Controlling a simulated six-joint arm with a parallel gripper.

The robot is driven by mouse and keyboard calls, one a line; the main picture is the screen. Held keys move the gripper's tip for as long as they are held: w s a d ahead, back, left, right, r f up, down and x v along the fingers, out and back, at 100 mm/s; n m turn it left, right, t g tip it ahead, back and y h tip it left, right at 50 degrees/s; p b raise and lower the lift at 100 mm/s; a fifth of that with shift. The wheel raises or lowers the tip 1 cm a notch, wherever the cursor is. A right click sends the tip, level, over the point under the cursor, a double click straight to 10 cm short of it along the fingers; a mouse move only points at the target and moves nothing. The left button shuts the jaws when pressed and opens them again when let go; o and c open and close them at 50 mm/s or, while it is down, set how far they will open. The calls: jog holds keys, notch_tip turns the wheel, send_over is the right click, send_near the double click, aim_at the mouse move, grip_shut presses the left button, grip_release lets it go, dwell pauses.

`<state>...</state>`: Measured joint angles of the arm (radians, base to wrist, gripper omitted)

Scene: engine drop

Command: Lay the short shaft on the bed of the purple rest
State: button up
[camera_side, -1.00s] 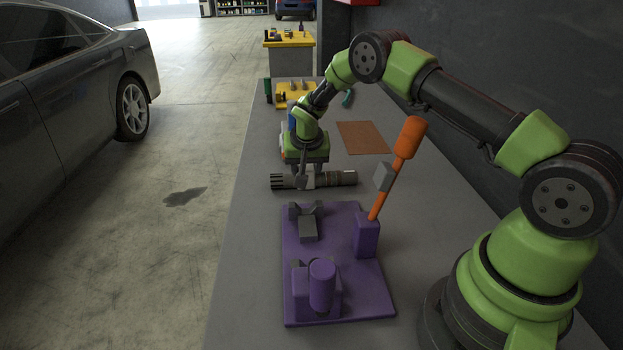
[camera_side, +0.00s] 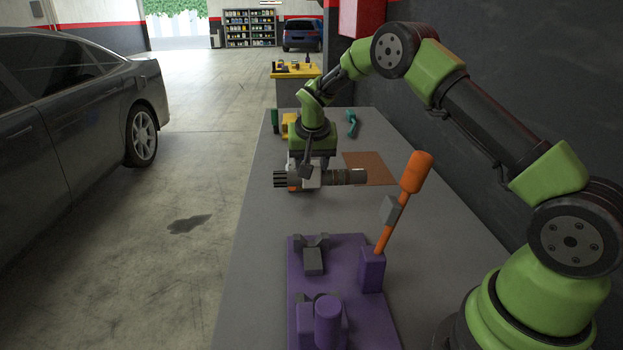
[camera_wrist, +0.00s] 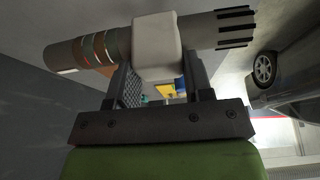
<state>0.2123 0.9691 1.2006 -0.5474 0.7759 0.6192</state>
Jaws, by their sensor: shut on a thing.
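The short shaft (camera_side: 345,177) is a dark grey cylinder with a splined left end and brownish bands toward its right end. My gripper (camera_side: 307,180) is shut on the shaft near its middle, at a pale block-like part, and the shaft lies crosswise and roughly level. In the wrist view the shaft (camera_wrist: 205,30) spans the top, between the two fingers of my gripper (camera_wrist: 160,85). The purple rest (camera_side: 370,325) stands nearer the side camera, with a grey V-shaped bed (camera_side: 313,261) and a purple upright cylinder. The shaft is apart from the rest.
An orange-handled lever (camera_side: 408,190) with a grey block rises from the rest's right side. A brown mat (camera_side: 368,168) lies behind the shaft. A yellow item and a teal tool (camera_side: 351,124) are at the bench's far end. Bare bench lies between shaft and rest.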

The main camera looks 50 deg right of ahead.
jog(key=shift+s+a+r, duration=0.1)
jog(key=shift+a+r, duration=0.1)
jog(key=shift+r, duration=0.2)
jog(key=shift+s+a+r+m, duration=0.1)
jog(key=shift+s+a+m, duration=0.1)
jog(key=shift+a+m, duration=0.3)
jog(key=s+a+r+m+g, duration=0.2)
jog(key=s+a+m+g, duration=0.4)
jog(key=m, duration=1.1)
jog(key=s+a, duration=0.4)
jog(key=a, duration=0.1)
jog(key=shift+a, duration=0.15)
jog(key=shift+s+f, duration=0.1)
jog(key=shift+f, duration=0.05)
jog(key=shift+f, duration=3.85)
jog(key=shift+f, duration=0.6)
jog(key=o, duration=1.4)
